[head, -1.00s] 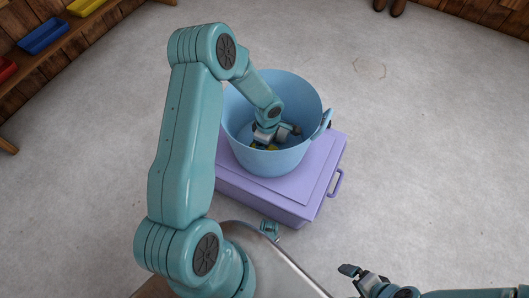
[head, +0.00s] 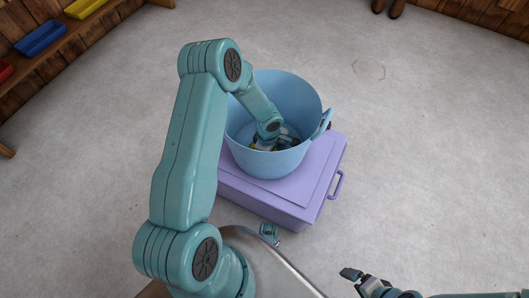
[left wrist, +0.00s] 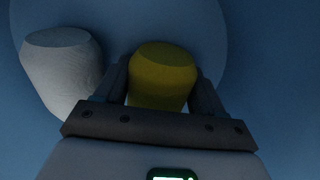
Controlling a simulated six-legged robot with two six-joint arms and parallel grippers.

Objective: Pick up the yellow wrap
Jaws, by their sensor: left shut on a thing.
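The yellow wrap (left wrist: 162,75) is a roll inside the blue tub (head: 233,128), clear between my fingers in the left wrist view. Only a sliver of yellow shows in the head view, beside my gripper. My left gripper (left wrist: 162,88) reaches down inside the tub and is shut on the yellow wrap, one finger on each side. It also shows low in the tub in the head view (head: 272,145), partly hidden by the tub's near wall. My right gripper (head: 362,276) is at the bottom edge of the head view, away from the tub; its jaw gap is unclear.
A white roll (left wrist: 60,70) stands in the tub just left of the yellow wrap. The tub stands on a lilac box (head: 270,200) with a side handle. A shelf with a blue tray (head: 40,38) and a yellow tray (head: 83,8) is at upper left.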

